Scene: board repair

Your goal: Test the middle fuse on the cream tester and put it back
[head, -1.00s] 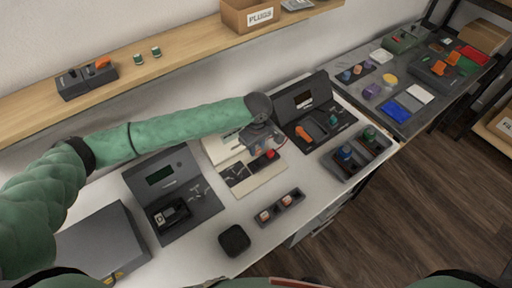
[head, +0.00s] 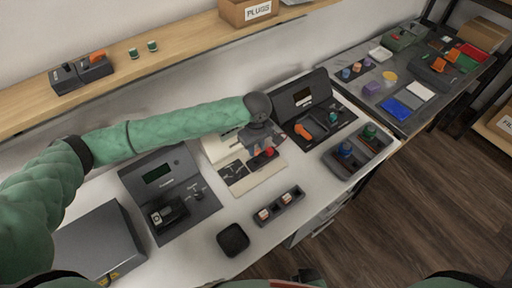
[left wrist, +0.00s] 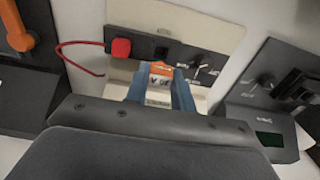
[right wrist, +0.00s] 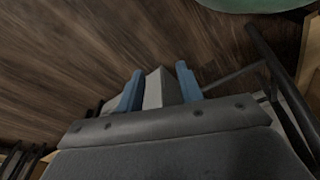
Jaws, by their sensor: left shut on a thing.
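The cream tester (head: 240,186) lies on the white bench, with a dark panel, a red button (left wrist: 120,47), a small black socket (left wrist: 162,52) and a knob (left wrist: 203,65). My left gripper (left wrist: 160,92) is over the tester, its blue fingers shut on a small fuse (left wrist: 160,72) with an orange end and a pale lettered face. The socket appears just beyond the fuse; I cannot tell whether they touch. The dark fuse holder (head: 278,207) has a pale fuse at each end, and its middle place looks empty. My right gripper (right wrist: 158,88) is open and empty, above the floor.
A grey tester (head: 170,196) stands left of the cream one, and a dark one with an orange lever (head: 303,131) stands right. A black square pad (head: 233,240) and a tray of coloured parts (head: 358,150) are nearby.

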